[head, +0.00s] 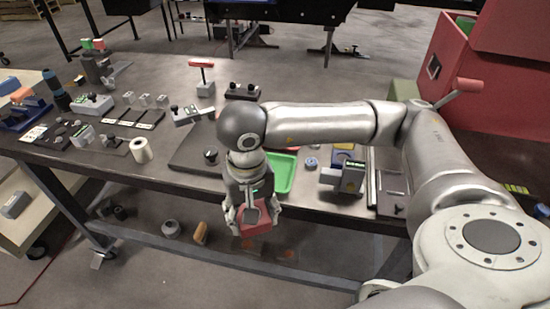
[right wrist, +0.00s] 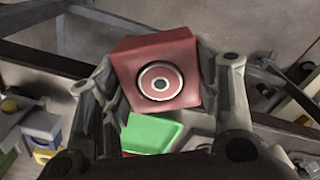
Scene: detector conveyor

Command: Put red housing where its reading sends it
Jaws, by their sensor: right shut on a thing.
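The red housing (head: 262,227) is a red block held between the fingers of my right gripper (head: 252,218), in front of the bench's near edge. In the right wrist view the red housing (right wrist: 184,57) shows a round face with a pale ring and dark centre, one finger on each side. A green tray (head: 283,174) lies on the bench just behind the gripper; it also shows in the right wrist view (right wrist: 152,132). A grey device with yellow and blue parts (head: 350,176) stands to its right. I cannot read any reading. My left gripper is not in view.
The dark bench (head: 195,75) carries several small parts at left, a white roll (head: 141,150) and a red-topped stand (head: 203,75). A large red bin (head: 490,70) stands at right. A lower shelf (head: 185,245) runs under the bench.

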